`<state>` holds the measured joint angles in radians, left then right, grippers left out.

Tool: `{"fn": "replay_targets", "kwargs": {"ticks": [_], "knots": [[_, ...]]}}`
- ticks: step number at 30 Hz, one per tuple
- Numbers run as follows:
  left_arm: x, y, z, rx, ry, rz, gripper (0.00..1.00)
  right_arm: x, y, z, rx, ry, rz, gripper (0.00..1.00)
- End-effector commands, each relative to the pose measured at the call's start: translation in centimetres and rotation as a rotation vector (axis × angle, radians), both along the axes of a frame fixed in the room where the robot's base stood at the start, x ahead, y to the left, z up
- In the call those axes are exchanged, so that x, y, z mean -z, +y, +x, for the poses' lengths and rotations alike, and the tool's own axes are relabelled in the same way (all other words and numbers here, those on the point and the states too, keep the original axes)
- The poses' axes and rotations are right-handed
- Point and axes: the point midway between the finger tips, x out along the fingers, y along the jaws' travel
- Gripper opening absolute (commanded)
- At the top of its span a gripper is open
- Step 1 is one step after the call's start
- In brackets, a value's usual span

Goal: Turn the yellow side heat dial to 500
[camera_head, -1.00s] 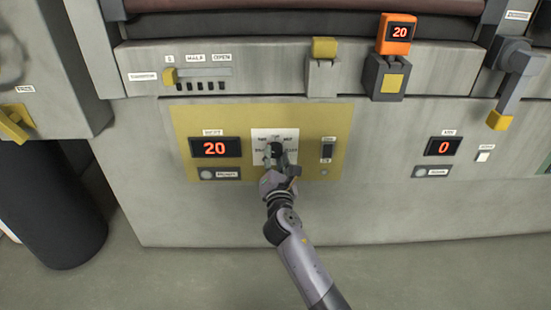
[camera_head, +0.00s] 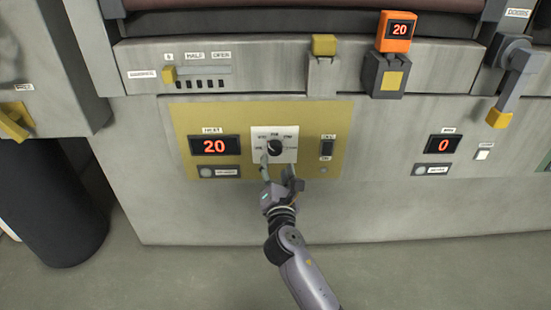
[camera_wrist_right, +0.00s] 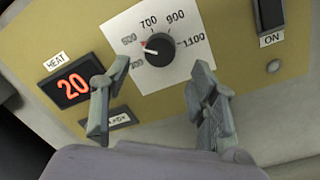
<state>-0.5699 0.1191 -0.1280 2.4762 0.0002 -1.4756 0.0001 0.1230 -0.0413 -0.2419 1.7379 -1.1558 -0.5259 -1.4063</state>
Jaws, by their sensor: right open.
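The black round heat dial (camera_head: 274,147) sits on a white scale plate (camera_head: 288,155) in the yellow panel (camera_head: 185,120). In the right wrist view the dial (camera_wrist_right: 159,46) has a white pointer line aimed left, toward a red mark near the 500 label (camera_wrist_right: 129,38); its exact setting is hard to tell. The HEAT display (camera_head: 214,147) reads 20. My right gripper (camera_head: 278,174) is open and empty, just below the dial and apart from it. Its two fingers (camera_wrist_right: 158,90) stand wide apart in the wrist view. My left gripper is not in view.
An ON switch (camera_head: 327,149) is right of the dial, and a button (camera_head: 207,172) sits under the display. Above are a yellow slider (camera_head: 170,76) and an orange display (camera_head: 396,33) reading 20. Another display (camera_head: 443,145) at right reads 0. The floor below is clear.

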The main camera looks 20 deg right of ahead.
Motion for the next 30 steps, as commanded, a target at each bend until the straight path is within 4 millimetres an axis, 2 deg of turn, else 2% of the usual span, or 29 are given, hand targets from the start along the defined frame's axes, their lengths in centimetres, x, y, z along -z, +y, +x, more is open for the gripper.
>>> {"fn": "replay_targets", "kwargs": {"ticks": [1,6,11,15,30], "knots": [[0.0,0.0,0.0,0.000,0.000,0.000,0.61,0.2,0.3,-1.2,-0.001,0.002,0.001,0.54],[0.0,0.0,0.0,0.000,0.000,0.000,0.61,0.3,1.0,-4.4,0.000,0.003,0.002,0.54],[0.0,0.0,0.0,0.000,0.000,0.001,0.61,0.4,1.5,-6.3,0.000,0.001,0.000,0.54],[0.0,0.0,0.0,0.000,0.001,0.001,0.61,0.4,1.6,-6.8,0.002,0.001,0.001,0.54],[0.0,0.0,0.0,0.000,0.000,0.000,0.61,0.6,1.3,-7.0,0.008,0.005,0.027,0.54]]}}
